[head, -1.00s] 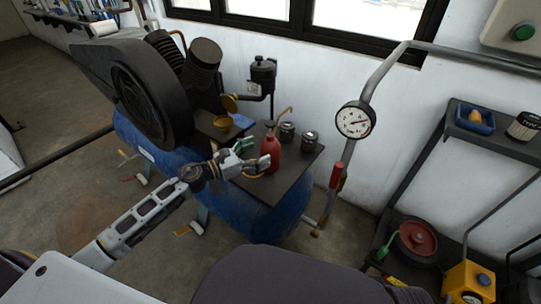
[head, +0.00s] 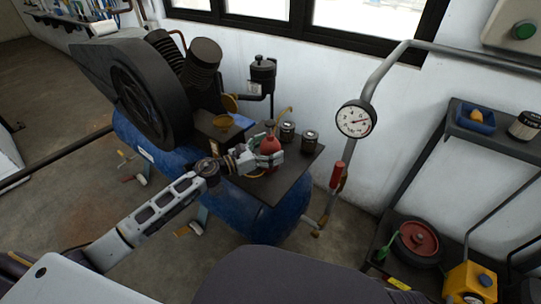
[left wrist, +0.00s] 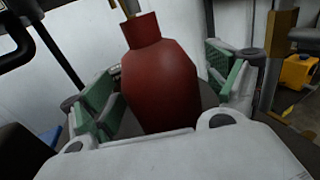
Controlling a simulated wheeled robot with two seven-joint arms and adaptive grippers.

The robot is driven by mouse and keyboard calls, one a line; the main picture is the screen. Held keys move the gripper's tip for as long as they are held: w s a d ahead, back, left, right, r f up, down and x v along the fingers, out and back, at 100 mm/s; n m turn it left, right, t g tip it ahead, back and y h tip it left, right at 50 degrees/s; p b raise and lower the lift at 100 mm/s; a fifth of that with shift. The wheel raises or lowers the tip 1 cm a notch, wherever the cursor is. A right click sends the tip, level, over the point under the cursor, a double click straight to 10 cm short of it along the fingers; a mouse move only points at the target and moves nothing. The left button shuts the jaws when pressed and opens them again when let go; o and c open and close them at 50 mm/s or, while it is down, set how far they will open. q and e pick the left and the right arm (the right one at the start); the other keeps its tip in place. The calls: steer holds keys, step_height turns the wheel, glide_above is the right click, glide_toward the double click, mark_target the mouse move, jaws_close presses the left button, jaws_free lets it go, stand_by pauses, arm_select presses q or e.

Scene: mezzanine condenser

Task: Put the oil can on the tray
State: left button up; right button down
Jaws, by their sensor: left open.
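The red oil can (head: 269,146), with a thin brass spout, stands upright on the dark plate (head: 291,178) on top of the blue compressor tank. My left gripper (head: 268,158) is open, with its fingers around the can's body. In the left wrist view, the red can (left wrist: 162,85) stands between the two green-padded fingers (left wrist: 165,95), and gaps show beside it. A blue tray (head: 474,121) holding a yellow-orange item sits on the wall shelf at right. My right gripper is not in view.
Two small metal cans (head: 309,141) stand behind and right of the oil can. A gauge pipe (head: 355,121) rises right of the plate.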

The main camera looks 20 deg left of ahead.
arm_select(q)
steer(key=shift+w, duration=0.1)
stand_by(0.4)
steer(key=shift+c, duration=0.7)
steer(key=c, duration=1.6)
steer(key=shift+r, duration=0.1)
steer(key=shift+c, duration=0.2)
steer(key=shift+r, duration=0.15)
